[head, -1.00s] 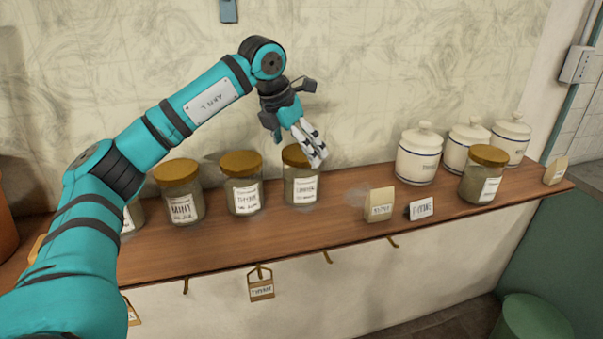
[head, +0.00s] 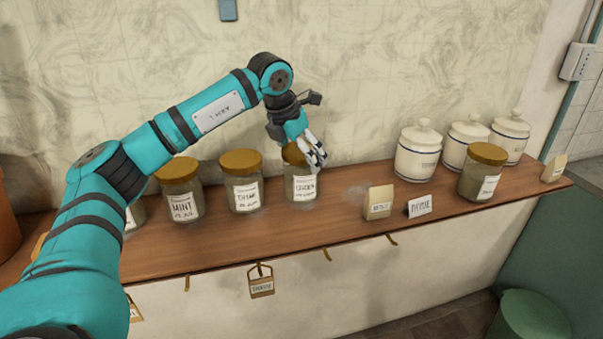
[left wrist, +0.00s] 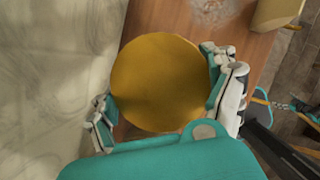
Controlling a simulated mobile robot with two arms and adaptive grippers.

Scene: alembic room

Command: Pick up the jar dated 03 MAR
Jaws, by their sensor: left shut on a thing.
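Several glass jars with gold lids and white labels stand in a row on the wooden shelf. My left gripper (head: 313,153) is over the rightmost jar of this row (head: 301,188), with its fingers at the lid. In the left wrist view, the fingers close on both sides of the round gold lid (left wrist: 160,82). The jar is upright, at shelf level. Its label is too small to read surely. To its left stand a jar whose label seems to say THYME (head: 242,183) and the MINT jar (head: 181,191). I cannot read a 03 MAR date on any label. My right gripper is not in view.
A paper packet (head: 379,203) and a THYME card (head: 420,206) stand to the right on the shelf (head: 330,227). Further right are another gold-lidded jar (head: 481,175) and white canisters (head: 418,154). Tags hang from the shelf's front edge. The wall is close behind.

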